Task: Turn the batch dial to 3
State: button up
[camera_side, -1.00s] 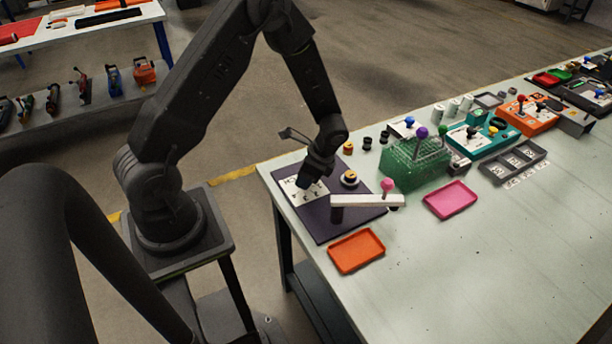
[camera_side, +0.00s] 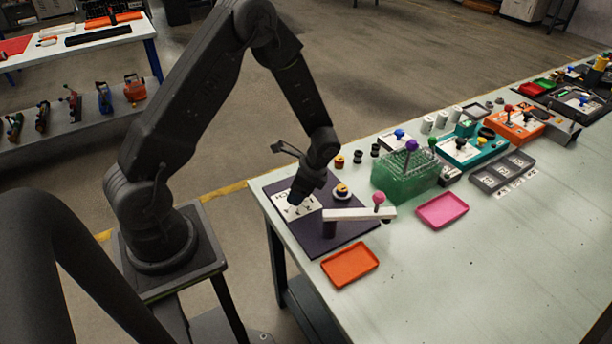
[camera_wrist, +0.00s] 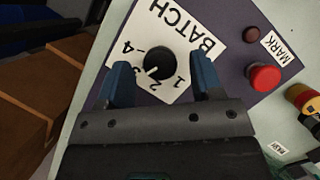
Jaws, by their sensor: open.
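The batch dial (camera_wrist: 159,65) is a round black knob on a white plate (camera_wrist: 184,40) marked BATCH, with numbers around one side. A small white mark shows at the knob's lower-left edge in the wrist view, toward the 2 and 3 side; I cannot read the exact setting. My gripper (camera_wrist: 162,80) is open, with its blue fingers on either side of the dial and a gap to each. In the side view my gripper (camera_side: 295,203) is low over the white plate (camera_side: 286,206), and the dial is hidden there.
The plate lies on a dark purple board (camera_side: 317,244). Beside it are a red button (camera_wrist: 264,77), a small dark red round part (camera_wrist: 251,35) and a MARK label (camera_wrist: 278,48). A white bar (camera_side: 350,214) with a pink ball is close right. An orange tray (camera_side: 350,265) is in front.

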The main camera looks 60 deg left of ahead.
jog(key=v, duration=1.3)
jog(key=s+d+r+n+t+h, duration=0.1)
jog(key=s+d+r+n+t, duration=0.3)
jog(key=s+r, duration=0.4)
jog(key=s+d+r+n+t+h, duration=0.2)
jog(key=s+d+r+n+t, duration=0.2)
jog(key=s+r, duration=0.5)
jog(key=shift+d+r+n+t, duration=0.4)
jog(key=shift+d+r+n, duration=0.1)
jog(key=shift+d, duration=0.4)
